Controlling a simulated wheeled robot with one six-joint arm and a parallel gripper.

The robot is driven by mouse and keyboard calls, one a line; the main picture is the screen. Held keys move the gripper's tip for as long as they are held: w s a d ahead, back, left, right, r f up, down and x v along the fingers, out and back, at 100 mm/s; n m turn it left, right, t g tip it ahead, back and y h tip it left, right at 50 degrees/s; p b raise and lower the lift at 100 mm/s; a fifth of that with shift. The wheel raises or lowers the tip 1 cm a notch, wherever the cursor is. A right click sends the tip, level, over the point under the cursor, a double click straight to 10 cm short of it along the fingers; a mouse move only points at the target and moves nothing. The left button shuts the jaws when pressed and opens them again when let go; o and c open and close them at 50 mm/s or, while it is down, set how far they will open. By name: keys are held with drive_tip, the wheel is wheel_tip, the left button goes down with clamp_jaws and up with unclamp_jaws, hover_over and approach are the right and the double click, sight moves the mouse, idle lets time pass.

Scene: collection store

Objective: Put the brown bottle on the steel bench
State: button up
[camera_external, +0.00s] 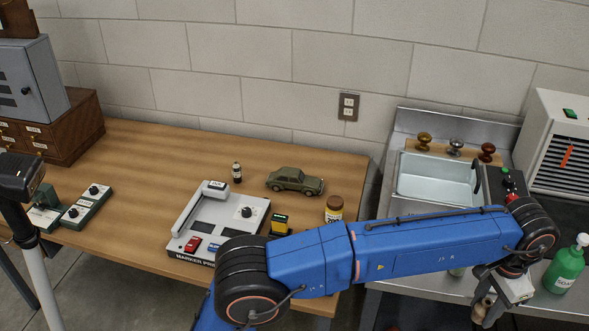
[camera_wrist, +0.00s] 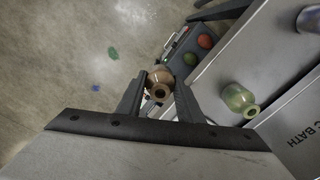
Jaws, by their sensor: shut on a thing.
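The brown bottle (camera_wrist: 159,84) sits between the two fingers of my gripper (camera_wrist: 158,92) in the wrist view, its round mouth facing the camera. My gripper is shut on it. In the external view my gripper (camera_external: 492,300) is at the lower right, and the brown bottle (camera_external: 481,312) shows partly below it. The steel bench (camera_external: 400,290) holds the sink at the right; my arm crosses in front of it. The bottle is near the bench's front side, with bare floor beside it in the wrist view. Its base is hidden.
A green bottle (camera_external: 566,265) stands at the far right. The sink (camera_external: 435,178) and a vented white unit (camera_external: 560,145) are behind. The wooden table (camera_external: 140,150) holds a model car, bottles and a marker press.

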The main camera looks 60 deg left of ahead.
wheel_tip(320, 180, up, 10)
drive_tip(key=n, duration=0.2)
hover_over(413, 256)
drive_tip(key=shift+f, duration=5.05)
drive_tip(key=shift+f, duration=0.1)
drive_tip(key=o, duration=1.1)
drive_tip(key=shift+o, duration=0.2)
wheel_tip(413, 256, up, 12)
